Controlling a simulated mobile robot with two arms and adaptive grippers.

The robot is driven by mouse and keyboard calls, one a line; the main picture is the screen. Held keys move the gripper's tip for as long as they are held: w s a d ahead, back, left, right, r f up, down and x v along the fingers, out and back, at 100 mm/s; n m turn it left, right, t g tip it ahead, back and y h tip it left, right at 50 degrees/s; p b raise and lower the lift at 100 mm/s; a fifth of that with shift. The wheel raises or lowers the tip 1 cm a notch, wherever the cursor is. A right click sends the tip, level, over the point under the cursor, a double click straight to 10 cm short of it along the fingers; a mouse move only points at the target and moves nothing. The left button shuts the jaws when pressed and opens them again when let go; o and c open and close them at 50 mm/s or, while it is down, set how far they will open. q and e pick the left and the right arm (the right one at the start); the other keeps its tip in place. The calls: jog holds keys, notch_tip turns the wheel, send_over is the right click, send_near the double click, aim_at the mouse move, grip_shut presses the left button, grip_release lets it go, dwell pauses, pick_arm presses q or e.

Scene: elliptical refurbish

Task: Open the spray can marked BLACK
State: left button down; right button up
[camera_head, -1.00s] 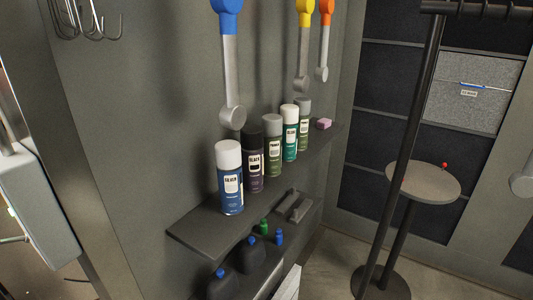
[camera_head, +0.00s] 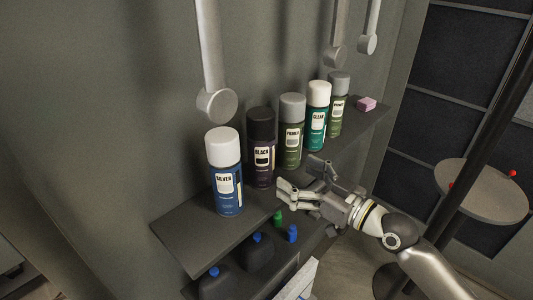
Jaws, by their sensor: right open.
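The spray can marked BLACK (camera_head: 261,151) stands upright on the upper shelf, with its dark cap (camera_head: 261,117) on top. It is second from the left in a row of cans. My right gripper (camera_head: 298,175) is in front of the shelf, to the right of and below the BLACK can. Its fingers are spread open and empty, apart from the can. My left gripper is out of view.
The SILVER can (camera_head: 226,175) stands left of the BLACK one; PRIMER (camera_head: 291,132) and CLEAR (camera_head: 318,115) cans stand right. A pink block (camera_head: 366,104) lies at the shelf's (camera_head: 187,236) far end. Bottles (camera_head: 257,250) sit below. A round table (camera_head: 480,190) stands right.

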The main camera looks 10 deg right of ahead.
aim_at(273, 161)
jog(key=x, duration=0.1)
jog(key=p+x, duration=0.1)
jog(key=x, duration=0.2)
jog(key=shift+w+a+r+p, duration=0.3)
jog(key=shift+p, duration=0.1)
jog(key=shift+w+a+f, duration=0.1)
jog(key=shift+w+a, duration=0.1)
jog(key=shift+w, duration=0.1)
jog(key=shift+w+a+p, duration=0.4)
jog(key=shift+a+p, duration=0.05)
jog(key=shift+p, duration=0.1)
jog(key=p+x, duration=0.1)
jog(key=x, duration=0.2)
jog(key=shift+a+p, duration=0.25)
jog(key=shift+p, duration=0.1)
jog(key=shift+w+a, duration=0.25)
jog(key=shift+w, duration=0.15)
jog(key=shift+s+d, duration=0.1)
jog(key=shift+c, duration=1.1)
jog(key=c, duration=1.2)
